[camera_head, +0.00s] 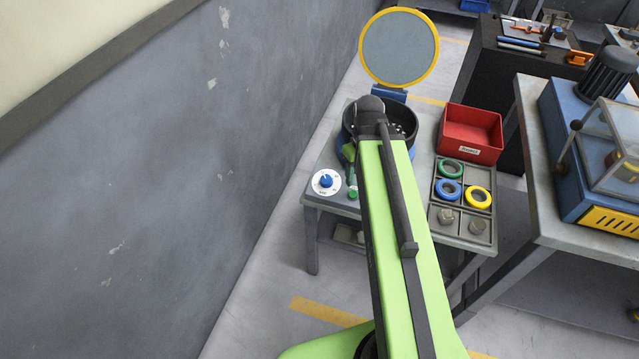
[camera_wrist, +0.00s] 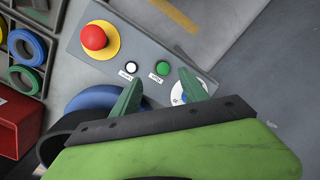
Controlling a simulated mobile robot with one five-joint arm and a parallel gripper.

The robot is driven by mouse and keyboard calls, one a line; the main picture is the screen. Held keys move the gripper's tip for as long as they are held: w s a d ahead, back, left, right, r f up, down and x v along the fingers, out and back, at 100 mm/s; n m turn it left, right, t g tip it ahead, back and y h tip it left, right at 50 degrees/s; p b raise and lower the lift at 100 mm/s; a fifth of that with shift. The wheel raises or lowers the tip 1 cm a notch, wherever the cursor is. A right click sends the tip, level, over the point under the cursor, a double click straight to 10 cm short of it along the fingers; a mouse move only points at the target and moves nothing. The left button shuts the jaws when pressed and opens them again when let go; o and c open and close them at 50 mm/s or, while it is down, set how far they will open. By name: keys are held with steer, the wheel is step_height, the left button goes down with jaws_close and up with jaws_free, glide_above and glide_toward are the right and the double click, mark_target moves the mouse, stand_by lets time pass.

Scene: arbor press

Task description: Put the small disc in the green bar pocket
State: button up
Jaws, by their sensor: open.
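My gripper (camera_wrist: 160,84) is open and empty, its two green fingers apart above the grey control panel of the bench. In the head view my gripper (camera_head: 350,175) is partly hidden by my arm, left of the dark round bowl (camera_head: 404,117). Two small grey pieces, one in each front compartment of the parts tray (camera_head: 462,187), may be discs: one at left (camera_head: 446,217) and one at right (camera_head: 478,228). I cannot tell which is the small disc. I cannot make out a green bar pocket in either view.
The tray also holds green (camera_head: 451,168), blue (camera_head: 448,190) and yellow (camera_head: 478,197) rings. A red bin (camera_head: 470,134) stands behind it. The panel has a red button (camera_wrist: 94,37), a green button (camera_wrist: 162,68) and a blue dial (camera_head: 326,181). A grey wall rises at left.

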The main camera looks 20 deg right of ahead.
steer(key=a+m, duration=0.2)
steer(key=a, duration=1.2)
steer(key=shift+w+a, duration=0.3)
steer(key=shift+a, duration=0.1)
steer(key=shift+r, duration=0.1)
step_height(320, 180, up, 4)
steer(key=p, duration=0.4)
steer(key=shift+r+p, duration=0.2)
steer(key=shift+p, duration=0.15)
steer(key=shift+f+b, duration=0.35)
steer(key=shift+b, duration=0.05)
steer(key=shift+c, duration=0.4)
